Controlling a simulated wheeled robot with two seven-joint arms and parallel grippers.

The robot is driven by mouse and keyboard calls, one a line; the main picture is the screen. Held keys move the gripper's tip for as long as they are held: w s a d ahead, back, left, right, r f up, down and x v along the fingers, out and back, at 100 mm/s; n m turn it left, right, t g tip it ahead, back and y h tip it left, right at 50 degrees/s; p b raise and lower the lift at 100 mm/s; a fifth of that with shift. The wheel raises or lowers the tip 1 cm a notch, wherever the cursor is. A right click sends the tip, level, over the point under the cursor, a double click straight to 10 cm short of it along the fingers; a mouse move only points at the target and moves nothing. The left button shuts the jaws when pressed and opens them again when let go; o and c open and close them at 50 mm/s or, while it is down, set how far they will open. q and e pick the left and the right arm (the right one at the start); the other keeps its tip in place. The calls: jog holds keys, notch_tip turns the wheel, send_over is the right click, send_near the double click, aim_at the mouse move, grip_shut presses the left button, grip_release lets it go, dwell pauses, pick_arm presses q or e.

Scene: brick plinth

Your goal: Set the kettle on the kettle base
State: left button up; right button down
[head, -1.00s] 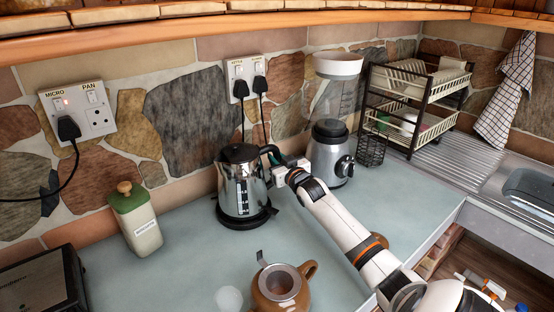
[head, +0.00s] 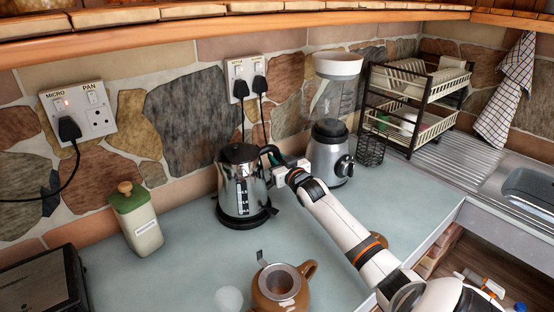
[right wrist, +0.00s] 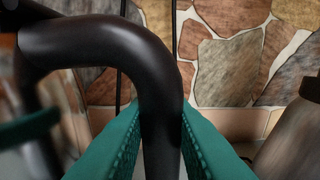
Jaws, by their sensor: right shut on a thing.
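The kettle (head: 240,184), steel with a black lid and black handle, stands upright at the back of the counter. The black kettle base (head: 262,216) shows under it, with its rim around the kettle's bottom; the kettle appears to rest on it, though the contact is partly hidden. My right gripper (head: 278,170) is at the handle, on the kettle's right side. In the right wrist view, the green finger pads (right wrist: 150,135) close on both sides of the black handle (right wrist: 160,90). My left gripper is not in view.
A blender (head: 329,150) stands close to the right of my gripper. A brown teapot (head: 282,290) is at the front, a green-lidded canister (head: 137,220) to the left and a toaster (head: 40,285) at the front left. A dish rack (head: 415,95) stands at the back right.

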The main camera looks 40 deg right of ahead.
jog(key=shift+r, duration=0.25)
jog(key=shift+f+b, duration=0.3)
jog(key=shift+f, duration=0.4)
dwell(0.5)
jog(key=c, duration=1.5)
grip_release()
jog(key=shift+c, duration=0.2)
jog(key=shift+s+a+f, duration=0.1)
jog(key=shift+s+f, duration=0.05)
jog(key=shift+f, duration=0.15)
jog(key=p+v, duration=0.8)
jog(key=v, duration=0.3)
jog(key=shift+r, duration=0.2)
